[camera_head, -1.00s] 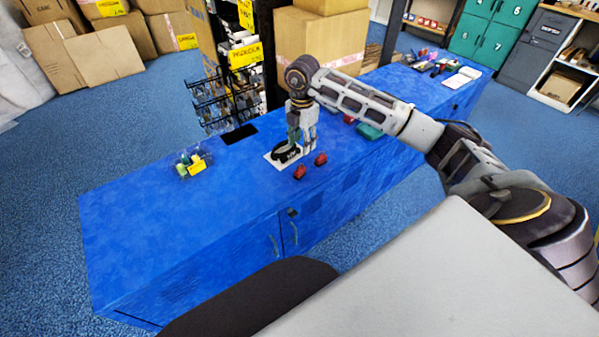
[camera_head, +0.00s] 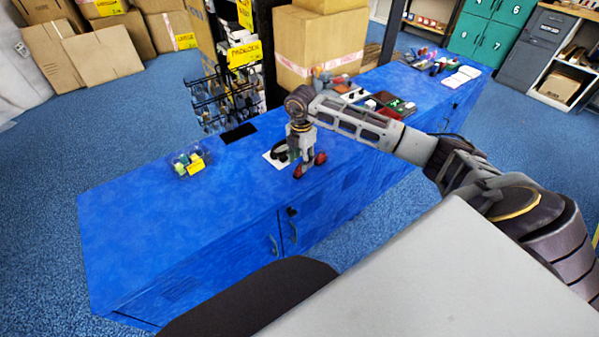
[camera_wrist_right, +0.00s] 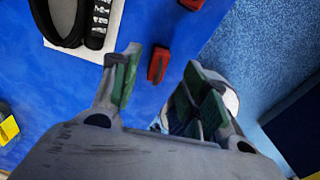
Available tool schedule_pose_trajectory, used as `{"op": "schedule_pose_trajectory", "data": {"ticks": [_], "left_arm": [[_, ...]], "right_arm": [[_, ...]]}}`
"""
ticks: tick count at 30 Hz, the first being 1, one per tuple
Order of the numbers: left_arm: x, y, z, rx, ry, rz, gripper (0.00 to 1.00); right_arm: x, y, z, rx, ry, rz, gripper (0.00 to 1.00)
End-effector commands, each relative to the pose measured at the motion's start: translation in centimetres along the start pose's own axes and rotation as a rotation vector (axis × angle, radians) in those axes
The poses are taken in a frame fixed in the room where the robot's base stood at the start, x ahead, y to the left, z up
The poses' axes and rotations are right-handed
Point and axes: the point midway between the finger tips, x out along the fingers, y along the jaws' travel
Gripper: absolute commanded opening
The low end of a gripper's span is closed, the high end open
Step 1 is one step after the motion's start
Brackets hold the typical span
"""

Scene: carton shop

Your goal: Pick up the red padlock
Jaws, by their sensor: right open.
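Two red padlocks lie on the blue counter (camera_head: 190,215). In the wrist view, one red padlock (camera_wrist_right: 158,64) lies between and just beyond the open fingers of my right gripper (camera_wrist_right: 157,85). The other red padlock (camera_wrist_right: 192,3) is farther off, cut by the top edge. In the head view my right gripper (camera_head: 308,160) is over the counter, with one padlock (camera_head: 298,172) at its left and one padlock (camera_head: 320,158) at its right. My right gripper is empty. My left gripper is not in view.
A white card with a black looped item (camera_head: 278,154) lies behind the padlocks. A clear tray with a yellow label (camera_head: 190,163) stands to the left. A wire rack (camera_head: 225,97) and cartons (camera_head: 320,45) stand behind.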

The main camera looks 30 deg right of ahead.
Motion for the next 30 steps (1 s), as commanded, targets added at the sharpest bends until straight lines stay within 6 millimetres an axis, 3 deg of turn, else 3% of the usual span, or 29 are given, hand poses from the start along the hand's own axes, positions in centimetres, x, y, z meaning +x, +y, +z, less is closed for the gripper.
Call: {"op": "schedule_pose_trajectory", "data": {"ticks": [11,24,30], "left_arm": [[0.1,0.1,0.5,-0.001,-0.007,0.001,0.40],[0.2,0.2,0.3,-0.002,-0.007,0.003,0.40],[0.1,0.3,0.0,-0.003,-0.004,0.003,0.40]], "right_arm": [[0.2,0.0,-0.1,0.000,0.001,-0.001,0.45],[4.5,0.1,-0.4,-0.001,0.002,-0.002,0.45],[5.3,0.1,-0.3,-0.001,0.000,-0.002,0.45]]}}
